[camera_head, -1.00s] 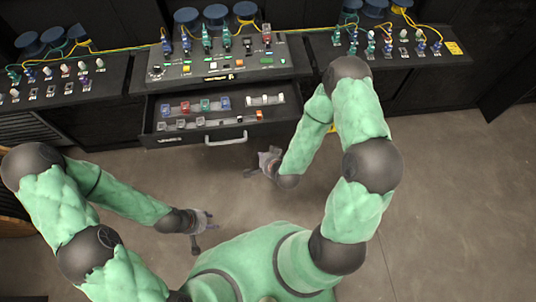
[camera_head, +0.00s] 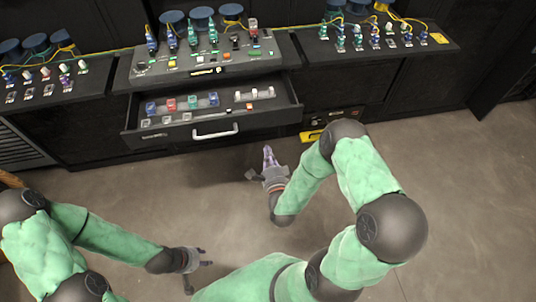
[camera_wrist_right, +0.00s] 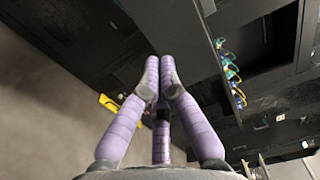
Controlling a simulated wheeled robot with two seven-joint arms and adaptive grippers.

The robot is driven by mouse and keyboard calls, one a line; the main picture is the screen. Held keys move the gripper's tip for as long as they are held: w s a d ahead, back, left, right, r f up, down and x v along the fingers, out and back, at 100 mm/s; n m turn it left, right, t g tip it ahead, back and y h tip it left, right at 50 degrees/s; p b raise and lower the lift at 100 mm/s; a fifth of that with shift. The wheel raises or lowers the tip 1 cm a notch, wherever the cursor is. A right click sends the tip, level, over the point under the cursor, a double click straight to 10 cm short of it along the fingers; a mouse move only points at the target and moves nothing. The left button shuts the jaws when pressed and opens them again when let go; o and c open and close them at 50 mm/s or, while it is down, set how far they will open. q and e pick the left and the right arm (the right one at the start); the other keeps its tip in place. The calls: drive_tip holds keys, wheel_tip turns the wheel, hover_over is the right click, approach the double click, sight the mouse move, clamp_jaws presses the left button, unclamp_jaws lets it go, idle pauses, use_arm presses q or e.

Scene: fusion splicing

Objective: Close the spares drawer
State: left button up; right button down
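The spares drawer (camera_head: 178,137) is a black drawer pulled open below the middle console in the head view. It has a pale bar handle (camera_head: 215,133) and holds rows of small coloured parts. My right gripper (camera_head: 268,152) is in front of the drawer, right of the handle and apart from it, with its purple fingers pointing towards the cabinet. In the right wrist view its fingertips (camera_wrist_right: 160,68) meet with nothing seen between them. My left gripper (camera_head: 206,257) is low and further from the drawer, its fingers apart and empty.
The console (camera_head: 205,72) above the drawer carries connectors and cables. Side benches (camera_head: 40,92) with more connectors and spools stand left and right. A yellow item (camera_head: 312,135) sits at the cabinet right of the drawer. The floor (camera_head: 460,200) in front is clear.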

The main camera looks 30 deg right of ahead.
sight(261, 123)
use_arm(q)
wheel_tip(261, 123, down, 3)
drive_tip(key=b, duration=0.2)
drive_tip(key=shift+b, duration=0.3)
use_arm(e)
drive_tip(key=x, duration=1.1)
drive_tip(key=shift+f, duration=0.1)
use_arm(q)
drive_tip(key=shift+w, duration=0.1)
